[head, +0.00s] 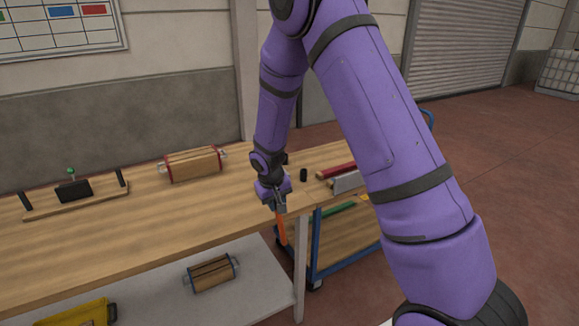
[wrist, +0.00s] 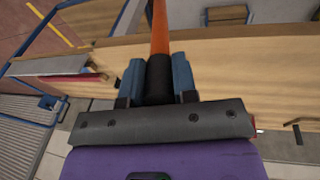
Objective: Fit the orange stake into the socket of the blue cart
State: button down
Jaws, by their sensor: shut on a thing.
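My gripper (head: 276,205) is shut on the orange stake (head: 282,229) at the front edge of the wooden bench in the head view. The stake hangs down, slightly tilted, in front of the bench. In the wrist view my gripper's blue fingers (wrist: 158,74) close on a black part of the stake, and its orange shaft (wrist: 160,36) extends away past the bench edge. The blue cart (head: 315,248) stands beyond the bench leg, partly hidden by the bench and my arm. Its blue frame also shows in the wrist view (wrist: 36,36). I cannot make out its socket.
A lower shelf (head: 165,290) holds another block (head: 211,274) and a yellow bin (head: 80,314). Open floor (head: 520,200) lies right.

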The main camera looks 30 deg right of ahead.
aim_at(285, 164)
jog(key=l, duration=0.55)
jog(key=i+l, duration=0.1)
jog(key=l, duration=0.45)
jog(key=i+l+u, duration=0.1)
jog(key=i+l, duration=0.15)
jog(key=i+l+u, duration=0.15)
jog(key=l, duration=0.2)
jog(key=i+l+u, duration=0.1)
jog(key=i+l, duration=0.15)
jog(key=i+l+u, duration=0.1)
jog(key=l, duration=0.35)
jog(key=i+l+u, duration=0.15)
jog(key=i+l, duration=0.15)
jog(key=i+l+u, duration=0.1)
jog(key=l, duration=0.35)
jog(key=i+l+u, duration=0.1)
jog(key=l, duration=0.3)
jog(key=i, duration=0.1)
